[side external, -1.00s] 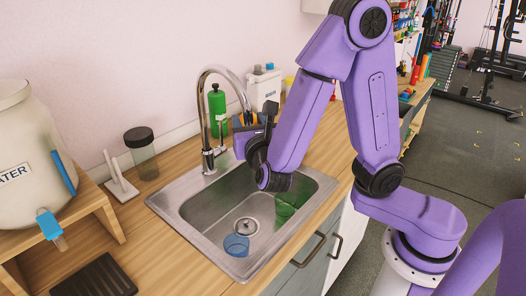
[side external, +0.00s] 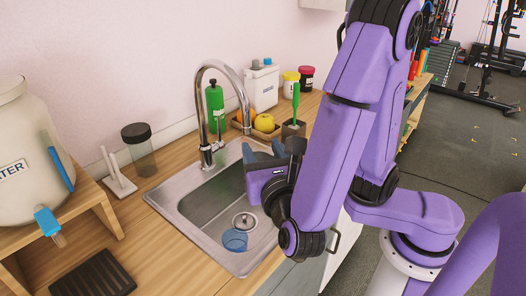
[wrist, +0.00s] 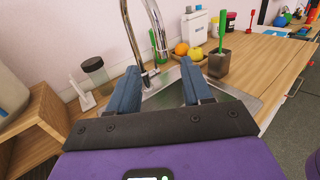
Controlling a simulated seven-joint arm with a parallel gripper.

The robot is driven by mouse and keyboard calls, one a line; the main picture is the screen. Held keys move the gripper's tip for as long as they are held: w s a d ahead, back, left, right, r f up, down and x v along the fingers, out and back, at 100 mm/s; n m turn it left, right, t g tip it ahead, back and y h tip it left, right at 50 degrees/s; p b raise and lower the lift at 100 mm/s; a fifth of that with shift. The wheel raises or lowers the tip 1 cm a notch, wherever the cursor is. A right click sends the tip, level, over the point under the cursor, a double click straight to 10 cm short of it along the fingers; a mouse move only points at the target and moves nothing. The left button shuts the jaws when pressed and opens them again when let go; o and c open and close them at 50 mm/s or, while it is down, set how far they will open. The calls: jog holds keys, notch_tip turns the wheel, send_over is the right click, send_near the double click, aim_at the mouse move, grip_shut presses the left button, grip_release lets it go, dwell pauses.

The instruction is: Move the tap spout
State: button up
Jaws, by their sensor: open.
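The chrome tap spout (side external: 222,64) arches from its base at the back of the steel sink (side external: 165,207), and its free end hangs over the sink. My gripper (side external: 265,148) is open over the right part of the sink, to the right of the spout's end and apart from it in the side view. In the wrist view, the two blue-grey fingers of my gripper (wrist: 158,68) stand wide apart. The spout (wrist: 130,32) rises beyond them, between the fingertips in the picture. Its top is cut off there.
Behind stand a green bottle (side external: 214,105), a fruit tray (side external: 240,127), a white container (side external: 263,88) and a dark pot with a green-handled brush (side external: 294,127). A lidded jar (side external: 142,158) and a water dispenser (side external: 25,150) are at left.

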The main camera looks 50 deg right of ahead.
jog(key=c, duration=0.7)
jog(key=shift+w+a+m+g, duration=0.2)
jog(key=shift+m+g, duration=0.3)
jog(key=shift+m, duration=0.5)
grip_shut()
jog(key=w+a+r+m+g+y, duration=0.2)
jog(key=w+r+m+g, duration=0.25)
jog(key=m, duration=1.15)
jog(key=w+a+r+m+g+y, duration=0.2)
jog(key=w+r+m+g, duration=0.3)
jog(key=m, duration=1)
jog(key=w+d+f+g, duration=0.1)
jog(key=w+d+f, duration=0.1)
jog(key=d+f, duration=0.7)
jog(key=shift+w+d+f, duration=0.15)
jog(key=shift+d, duration=0.1)
